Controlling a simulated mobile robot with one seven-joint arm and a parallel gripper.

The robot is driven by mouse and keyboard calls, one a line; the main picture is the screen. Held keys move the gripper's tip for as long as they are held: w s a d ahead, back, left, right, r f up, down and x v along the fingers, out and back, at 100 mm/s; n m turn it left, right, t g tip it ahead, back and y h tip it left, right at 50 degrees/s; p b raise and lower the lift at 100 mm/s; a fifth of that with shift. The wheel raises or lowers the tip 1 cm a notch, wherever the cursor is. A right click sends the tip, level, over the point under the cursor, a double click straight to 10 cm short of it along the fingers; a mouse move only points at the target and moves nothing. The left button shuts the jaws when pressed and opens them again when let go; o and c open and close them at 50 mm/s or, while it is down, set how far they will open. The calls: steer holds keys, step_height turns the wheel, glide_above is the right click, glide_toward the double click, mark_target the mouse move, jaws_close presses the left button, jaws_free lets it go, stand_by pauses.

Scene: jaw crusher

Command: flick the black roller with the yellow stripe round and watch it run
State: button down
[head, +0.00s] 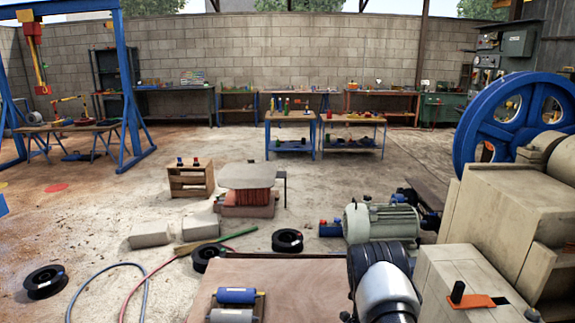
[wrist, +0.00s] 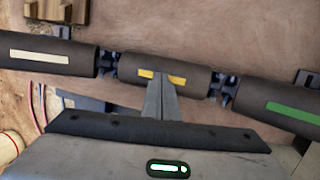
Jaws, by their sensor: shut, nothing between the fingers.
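The black roller with the yellow stripe (wrist: 192,74) is the middle one of three black rollers in the wrist view. Its stripe faces the camera, partly covered by my fingertips. My gripper (wrist: 161,83) is shut and empty, with its tips over the roller's stripe. I cannot tell whether they touch it. The roller with a white stripe (wrist: 75,58) lies to the left, the one with a green stripe (wrist: 265,105) to the right. Dark brackets (wrist: 108,63) sit between the rollers. In the head view my arm covers this area, and I cannot make out the black rollers there.
A wooden tabletop (head: 290,282) lies under my arm in the head view. A blue roller (head: 236,295) and a grey roller (head: 230,315) sit at its left. A beige machine with a blue flywheel (head: 466,143) stands close on the right. Black reels (head: 44,281) and hoses lie on the floor.

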steer(key=shift+f, duration=0.25)
steer(key=shift+f+b, duration=0.3)
steer(key=shift+b, duration=0.15)
steer(key=shift+r, duration=0.2)
steer(key=shift+s+r+p, duration=0.1)
steer(key=shift+r+p, duration=0.3)
steer(key=shift+r, duration=0.1)
steer(key=s+f+b, duration=0.1)
steer(key=s+b, duration=0.4)
steer(key=s, duration=0.1)
steer(key=shift+f+b, duration=0.3)
steer(key=shift+r, duration=0.1)
